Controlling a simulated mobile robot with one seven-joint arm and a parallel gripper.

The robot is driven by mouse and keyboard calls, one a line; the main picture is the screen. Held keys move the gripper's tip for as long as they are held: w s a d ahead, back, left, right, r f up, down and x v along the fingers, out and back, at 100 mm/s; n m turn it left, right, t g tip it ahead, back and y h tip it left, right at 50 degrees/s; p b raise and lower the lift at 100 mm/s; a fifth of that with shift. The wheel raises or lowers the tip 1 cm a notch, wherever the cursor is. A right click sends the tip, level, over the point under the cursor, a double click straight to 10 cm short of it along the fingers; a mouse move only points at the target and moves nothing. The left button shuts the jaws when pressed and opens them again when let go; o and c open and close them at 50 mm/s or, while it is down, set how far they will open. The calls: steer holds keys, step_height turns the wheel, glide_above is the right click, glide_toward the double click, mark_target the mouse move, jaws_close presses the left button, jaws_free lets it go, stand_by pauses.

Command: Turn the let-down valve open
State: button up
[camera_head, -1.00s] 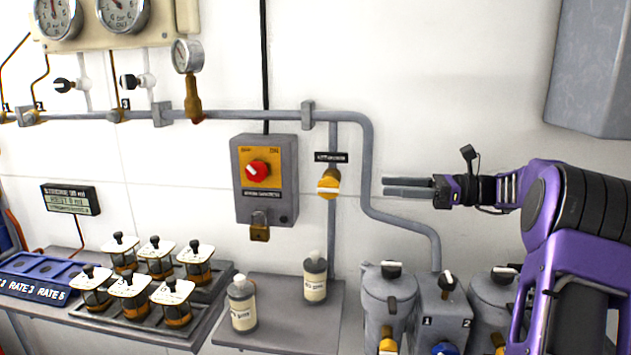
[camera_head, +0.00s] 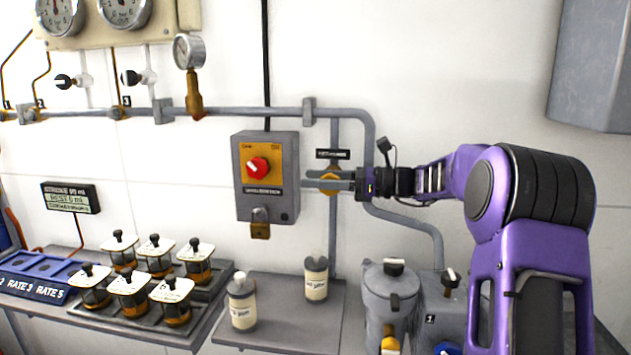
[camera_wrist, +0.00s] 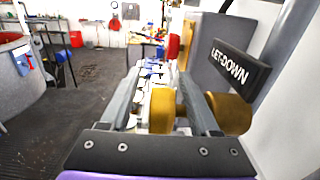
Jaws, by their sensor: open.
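The let-down valve (camera_head: 331,191) is a yellow-brass fitting on the vertical grey pipe, under a small dark label. In the wrist view the label reads LET-DOWN (camera_wrist: 240,72). There the yellow handle (camera_wrist: 162,110) shows between my two fingers, and the rounder brass body (camera_wrist: 231,113) sits beyond the right finger, toward the wall. My gripper (camera_head: 306,179) reaches in from the right, its fingers level and partly covering the valve. The gripper (camera_wrist: 160,78) is open, with a finger on each side of the handle; contact cannot be told.
A grey box (camera_head: 267,150) with a red knob (camera_head: 257,168) and a padlock (camera_head: 260,225) stands just left of my fingertips. A grey pipe (camera_head: 425,226) bends below my wrist. Bottles (camera_head: 242,302) stand on a shelf below. A canister (camera_head: 391,290) stands lower right.

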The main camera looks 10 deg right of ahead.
steer(key=shift+a, duration=0.2)
jaws_close()
